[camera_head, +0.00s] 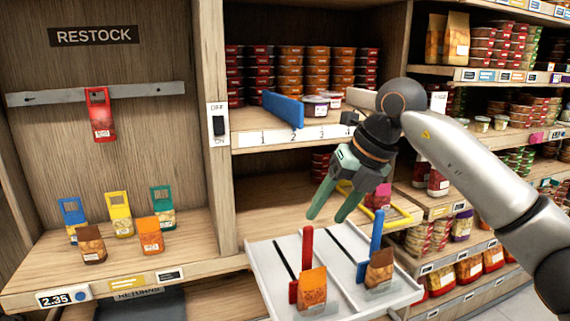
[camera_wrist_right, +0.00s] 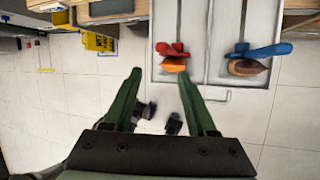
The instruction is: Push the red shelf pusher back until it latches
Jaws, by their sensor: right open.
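The red shelf pusher (camera_head: 306,250) stands upright in the left lane of a white pull-out tray (camera_head: 262,262). An orange pouch (camera_head: 312,288) stands just in front of it and hides part of its base. In the right wrist view the red pusher (camera_wrist_right: 170,48) is beyond and slightly right of the fingertips, with the pouch (camera_wrist_right: 174,66) on its near side. My right gripper (camera_head: 329,214) is open and empty, with green fingers pointing down above the back of the tray, apart from the pusher. My left gripper is in neither view.
A blue pusher (camera_head: 376,232) and a brown pouch (camera_head: 380,270) occupy the right lane. Above is a shelf with numbered lanes (camera_head: 290,137) and stacked tubs. Left, a RESTOCK bay holds several pouches and a red pouch (camera_head: 101,118) on a rail. A yellow frame (camera_head: 372,208) lies behind the tray.

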